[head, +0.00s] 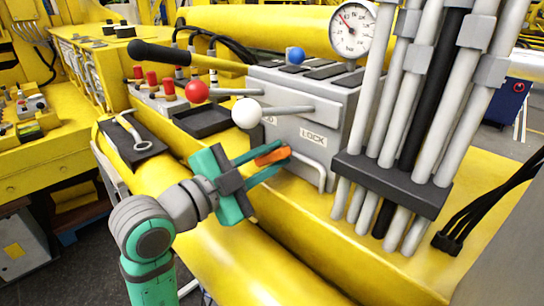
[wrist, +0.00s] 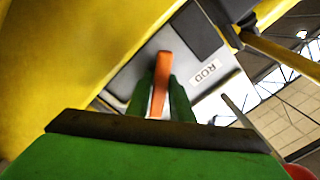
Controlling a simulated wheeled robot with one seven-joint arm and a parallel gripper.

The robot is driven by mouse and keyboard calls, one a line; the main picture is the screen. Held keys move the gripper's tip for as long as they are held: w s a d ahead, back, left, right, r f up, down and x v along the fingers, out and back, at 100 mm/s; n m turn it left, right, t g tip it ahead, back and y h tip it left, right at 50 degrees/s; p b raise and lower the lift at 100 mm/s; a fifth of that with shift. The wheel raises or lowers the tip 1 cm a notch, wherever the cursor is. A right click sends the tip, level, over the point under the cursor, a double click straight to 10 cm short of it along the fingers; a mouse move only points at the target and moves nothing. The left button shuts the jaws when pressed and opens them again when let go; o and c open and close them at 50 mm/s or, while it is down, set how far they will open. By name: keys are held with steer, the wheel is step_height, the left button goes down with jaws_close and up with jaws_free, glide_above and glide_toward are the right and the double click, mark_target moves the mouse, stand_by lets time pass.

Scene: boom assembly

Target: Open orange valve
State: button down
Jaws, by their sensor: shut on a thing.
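The orange valve handle (head: 272,155) is on the front of the grey control block (head: 330,119), below the white-ball lever. My gripper (head: 284,158), with green fingers, reaches the handle from the lower left and is shut on it. In the wrist view the orange handle (wrist: 160,85) stands between the two green fingers (wrist: 160,97). Part of the handle is hidden by the fingers.
A white-ball lever (head: 247,113) sits just above my gripper, and a red-ball lever (head: 197,92) is further left. Grey pipes (head: 430,100) stand right of the block. A yellow tube (head: 250,265) runs below. A wrench (head: 130,129) lies on a dark pad at left.

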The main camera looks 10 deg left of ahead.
steer(key=n, duration=0.5)
steer(key=shift+n, duration=0.3)
steer(key=n, duration=0.4)
steer(key=shift+f+n, duration=0.1)
steer(key=shift+n, duration=0.2)
steer(key=c, duration=1.7)
jaws_free()
steer(key=shift+s+a, duration=0.1)
steer(key=v, duration=1)
steer(key=shift+s+a, duration=0.2)
steer(key=shift+s, duration=0.05)
